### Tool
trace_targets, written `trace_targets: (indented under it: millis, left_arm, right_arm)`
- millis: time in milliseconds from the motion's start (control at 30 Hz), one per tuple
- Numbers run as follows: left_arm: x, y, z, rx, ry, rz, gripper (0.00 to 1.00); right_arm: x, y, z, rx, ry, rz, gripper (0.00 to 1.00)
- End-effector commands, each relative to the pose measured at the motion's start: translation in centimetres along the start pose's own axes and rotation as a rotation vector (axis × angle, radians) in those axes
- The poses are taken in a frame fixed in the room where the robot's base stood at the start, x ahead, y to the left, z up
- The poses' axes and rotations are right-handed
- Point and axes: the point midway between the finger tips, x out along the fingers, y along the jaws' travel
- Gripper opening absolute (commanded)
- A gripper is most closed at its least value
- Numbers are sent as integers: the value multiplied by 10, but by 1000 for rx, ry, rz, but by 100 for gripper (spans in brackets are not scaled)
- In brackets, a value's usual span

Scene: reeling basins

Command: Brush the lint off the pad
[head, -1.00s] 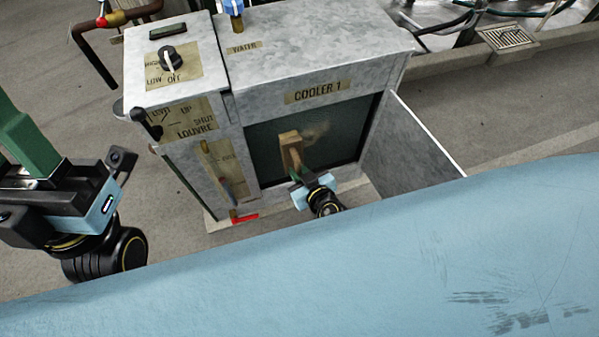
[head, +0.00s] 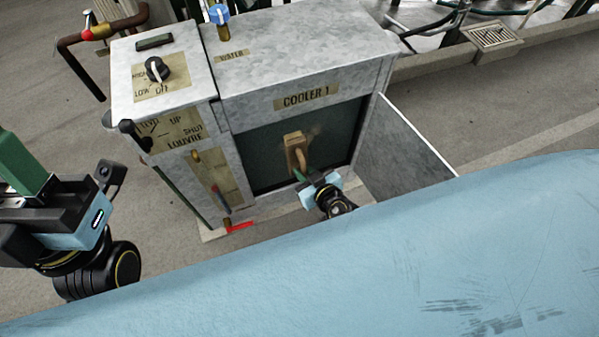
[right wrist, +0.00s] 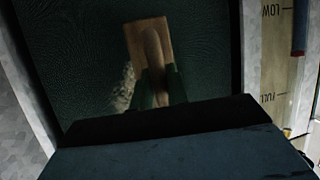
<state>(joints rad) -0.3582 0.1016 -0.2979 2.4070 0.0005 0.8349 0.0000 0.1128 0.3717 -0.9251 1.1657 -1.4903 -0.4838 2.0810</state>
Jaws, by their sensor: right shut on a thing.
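The dark green pad (head: 265,150) fills the open front of the grey cooler. A pale, faint patch of lint (head: 315,132) shows beside the brush; in the right wrist view the lint (right wrist: 121,92) lies along the brush's left edge. My right gripper (head: 302,174) is shut on the handle of a wooden brush (head: 294,142). In the right wrist view the brush (right wrist: 139,38) is in front of the pad, its bristles hidden; contact cannot be told. My left gripper (head: 22,165) is at the left edge, away from the cooler, its fingertips unclear.
The cooler's door (head: 405,143) stands open to the right of the pad. A red lever (head: 240,225) sticks out low on the cooler's left part. A dial (head: 157,69) and a blue valve (head: 219,14) are on top. My blue body covers the foreground.

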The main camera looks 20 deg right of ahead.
Motion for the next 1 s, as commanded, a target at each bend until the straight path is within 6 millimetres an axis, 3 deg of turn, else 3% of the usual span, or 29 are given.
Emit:
trace_targets:
  millis: [200,1000]
  left_arm:
    - [0,0,0,0,0,0,36]
    - [0,0,0,0,0,0,36]
  right_arm:
    - [-1,20,0,-4,2,2,0]
    - [-4,66,1,-3,8,8,0]
